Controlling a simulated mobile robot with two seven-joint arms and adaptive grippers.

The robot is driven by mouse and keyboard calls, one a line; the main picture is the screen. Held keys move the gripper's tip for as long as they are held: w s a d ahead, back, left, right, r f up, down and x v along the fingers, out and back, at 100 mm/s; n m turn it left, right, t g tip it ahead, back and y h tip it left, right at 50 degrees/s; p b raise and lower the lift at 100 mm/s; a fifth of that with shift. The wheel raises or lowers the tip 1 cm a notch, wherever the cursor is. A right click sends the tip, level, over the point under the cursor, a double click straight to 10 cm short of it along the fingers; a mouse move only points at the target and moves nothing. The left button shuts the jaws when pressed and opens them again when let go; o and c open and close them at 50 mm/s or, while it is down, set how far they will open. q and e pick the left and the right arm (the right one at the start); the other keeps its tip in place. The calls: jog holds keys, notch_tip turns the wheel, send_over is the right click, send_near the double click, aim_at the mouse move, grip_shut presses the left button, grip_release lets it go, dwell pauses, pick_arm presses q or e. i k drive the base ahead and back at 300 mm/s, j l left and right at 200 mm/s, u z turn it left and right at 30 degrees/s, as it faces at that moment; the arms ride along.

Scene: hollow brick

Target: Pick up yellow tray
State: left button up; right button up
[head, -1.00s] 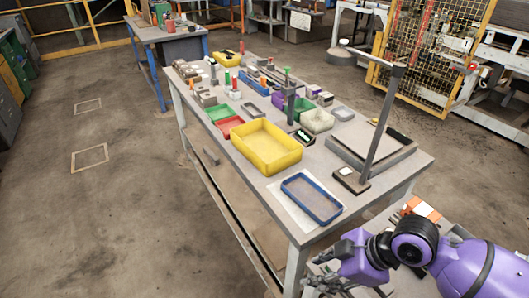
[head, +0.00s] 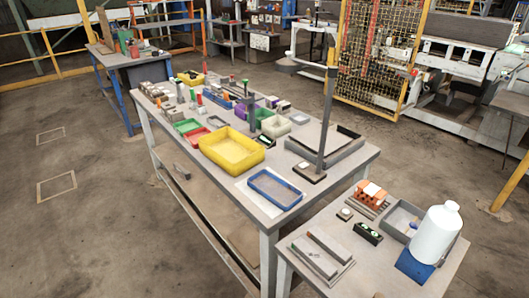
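A large yellow tray (head: 231,150) sits on the long workbench, near its middle. It looks empty, and its near and left walls face me. A smaller yellow tray (head: 190,79) stands at the far end of the same bench, with dark items in it. Neither of my grippers is in the head view.
A blue-rimmed tray (head: 275,190) lies on a white sheet in front of the large yellow tray. Green and red trays sit beyond it, and a dark post stands to the right. A side table holds a white bottle (head: 436,234) and orange brick (head: 371,195).

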aim_at(233, 151)
jog(key=i+j+z, duration=0.1)
jog(key=j+z, duration=0.4)
jog(key=z, duration=0.2)
jog(key=j+z, duration=0.7)
jog(key=j, duration=0.7)
